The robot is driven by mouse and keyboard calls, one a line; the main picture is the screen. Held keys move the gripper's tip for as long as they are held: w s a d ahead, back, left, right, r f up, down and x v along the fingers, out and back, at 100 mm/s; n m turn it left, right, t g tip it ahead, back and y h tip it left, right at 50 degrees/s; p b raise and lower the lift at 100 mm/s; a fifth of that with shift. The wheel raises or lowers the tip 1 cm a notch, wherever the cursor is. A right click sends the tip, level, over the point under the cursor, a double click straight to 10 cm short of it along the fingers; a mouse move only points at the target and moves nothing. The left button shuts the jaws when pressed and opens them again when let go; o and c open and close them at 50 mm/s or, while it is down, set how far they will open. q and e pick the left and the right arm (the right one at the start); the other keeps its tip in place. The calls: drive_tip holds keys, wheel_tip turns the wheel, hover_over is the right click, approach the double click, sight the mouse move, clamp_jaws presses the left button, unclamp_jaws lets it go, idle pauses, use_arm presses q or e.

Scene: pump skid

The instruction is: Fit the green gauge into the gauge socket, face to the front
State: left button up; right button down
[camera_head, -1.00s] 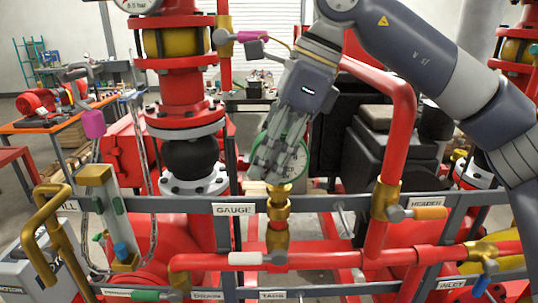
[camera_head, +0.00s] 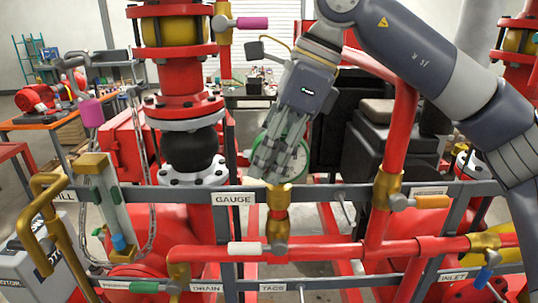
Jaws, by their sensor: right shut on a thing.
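The green gauge (camera_head: 300,162) has a green rim and a pale face, and it is mostly hidden behind my right gripper (camera_head: 274,168). My right gripper comes down from above and is shut on the gauge. The gauge socket (camera_head: 279,200) is the brass fitting on top of the brass and red pipe, just right of the GAUGE label (camera_head: 233,199). The gauge is right above the socket. I cannot tell whether its stem touches or sits in it. My left gripper is not in view.
A grey rail (camera_head: 340,192) with labels crosses in front, close to the socket. A red pipe (camera_head: 398,135) rises to the right. A red flanged column (camera_head: 186,80) with a black bulb stands to the left. A white-handled valve (camera_head: 245,248) sits below.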

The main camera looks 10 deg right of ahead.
drive_tip(key=c, duration=1.2)
unclamp_jaws()
